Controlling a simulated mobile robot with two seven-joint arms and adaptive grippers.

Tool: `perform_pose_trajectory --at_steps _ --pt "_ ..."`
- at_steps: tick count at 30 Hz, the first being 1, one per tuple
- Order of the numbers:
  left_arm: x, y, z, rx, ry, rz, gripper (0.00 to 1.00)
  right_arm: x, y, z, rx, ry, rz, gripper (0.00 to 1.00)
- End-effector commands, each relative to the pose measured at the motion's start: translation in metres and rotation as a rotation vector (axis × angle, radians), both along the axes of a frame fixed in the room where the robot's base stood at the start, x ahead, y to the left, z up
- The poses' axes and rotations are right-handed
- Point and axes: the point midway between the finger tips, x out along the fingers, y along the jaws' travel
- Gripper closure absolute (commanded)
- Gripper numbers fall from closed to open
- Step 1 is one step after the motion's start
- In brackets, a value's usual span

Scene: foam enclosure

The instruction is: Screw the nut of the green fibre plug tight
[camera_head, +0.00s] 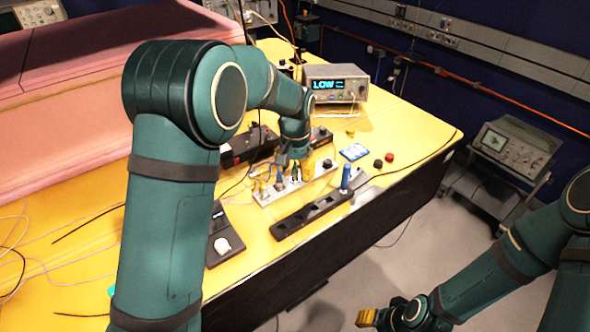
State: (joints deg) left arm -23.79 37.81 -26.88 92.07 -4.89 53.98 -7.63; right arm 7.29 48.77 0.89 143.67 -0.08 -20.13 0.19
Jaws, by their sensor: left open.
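My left arm reaches over the yellow table, and my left gripper (292,170) points down over a pale metal panel (266,198). The gripper is open. Small upright parts stand in the panel around the fingertips, some yellowish and dark. They are too small to tell apart, and I cannot make out the green fibre plug or its nut. A plug with a blue body (345,178) stands upright in a long black holder (292,224) in front of the panel. My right gripper (368,318) is low at the bottom, off the table; its finger state does not show.
A grey instrument (335,84) reading "LOW" stands behind the panel. A black device (221,240) with a white knob is front left. Pink foam (70,110) and loose fibres lie left.

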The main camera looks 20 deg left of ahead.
Motion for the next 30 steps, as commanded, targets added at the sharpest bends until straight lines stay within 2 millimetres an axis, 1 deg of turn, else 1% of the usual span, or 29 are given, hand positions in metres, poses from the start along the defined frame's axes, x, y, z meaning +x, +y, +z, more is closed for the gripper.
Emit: perform_pose_trajectory --at_steps 3,4,5,6,8,9,22,26,30 --pt "0.000 0.000 0.000 0.000 0.000 0.000 0.50 0.000 0.000 0.000 0.000 0.000 0.000 0.53" --pt "0.000 0.000 0.000 0.000 0.000 0.000 0.47 0.000 0.000 0.000 0.000 0.000 0.000 0.53" --pt "0.000 0.000 0.000 0.000 0.000 0.000 0.58 0.000 0.000 0.000 0.000 0.000 0.000 0.53" --pt "0.000 0.000 0.000 0.000 0.000 0.000 0.72 0.000 0.000 0.000 0.000 0.000 0.000 0.53" --pt "0.000 0.000 0.000 0.000 0.000 0.000 0.93 0.000 0.000 0.000 0.000 0.000 0.000 0.53" --pt "0.000 0.000 0.000 0.000 0.000 0.000 1.00 0.000 0.000 0.000 0.000 0.000 0.000 0.53" --pt "0.000 0.001 0.001 0.000 0.001 -0.019 1.00 0.000 0.000 0.002 0.000 0.000 0.000 0.53" --pt "0.000 0.000 0.001 -0.001 0.002 -0.065 1.00 -0.001 0.000 0.005 0.000 0.002 0.001 0.53" --pt "0.000 0.001 0.002 -0.001 0.003 -0.151 1.00 -0.002 0.000 0.011 0.001 0.004 0.000 0.53"
